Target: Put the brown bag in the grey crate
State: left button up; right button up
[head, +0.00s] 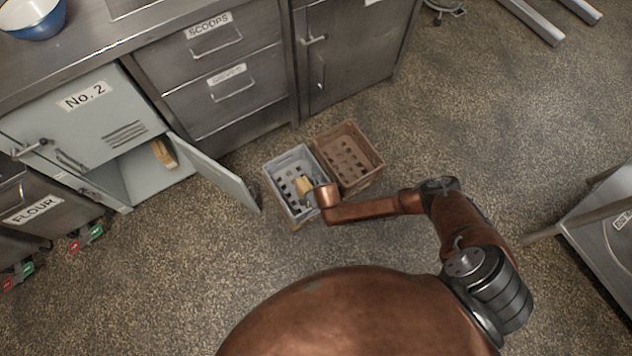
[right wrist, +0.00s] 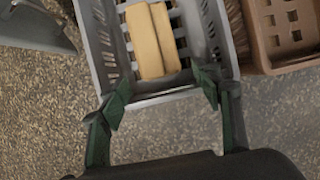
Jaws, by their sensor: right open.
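A tan-brown bag (right wrist: 152,40) lies in the grey crate (right wrist: 212,35) in the right wrist view, on the crate's floor as far as I can tell. In the head view the grey crate (head: 284,163) stands on the floor, and the bag (head: 304,186) shows inside it, partly beside my gripper. My right gripper (right wrist: 161,96) is open, with its fingers apart at the crate's near rim and nothing between them. It also shows over the crate in the head view (head: 312,194). My left gripper is not in view.
A brown crate (head: 372,148) stands right beside the grey one. Steel drawers (head: 220,90) stand behind.

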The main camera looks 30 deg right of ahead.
jog(key=s+a+m+g+y, duration=0.1)
jog(key=s+a+m, duration=0.4)
jog(key=s+m, duration=0.4)
jog(key=s+a+m+g+y, duration=0.1)
jog(key=s+a+m, duration=0.3)
jog(key=s+m, duration=0.55)
jog(key=s+d+r+m+g, duration=0.1)
jog(key=s+d+r+m, duration=0.1)
jog(key=s+d+m, duration=0.6)
jog(key=s+d+r+m+g+h, duration=0.1)
jog(key=s+d+r+m, duration=0.2)
jog(key=s+d+m, duration=0.5)
jog(key=s+m, duration=0.1)
jog(key=s, duration=0.7)
jog(key=shift+d+r+g+h, duration=0.15)
jog(key=shift+d+g+h, duration=0.15)
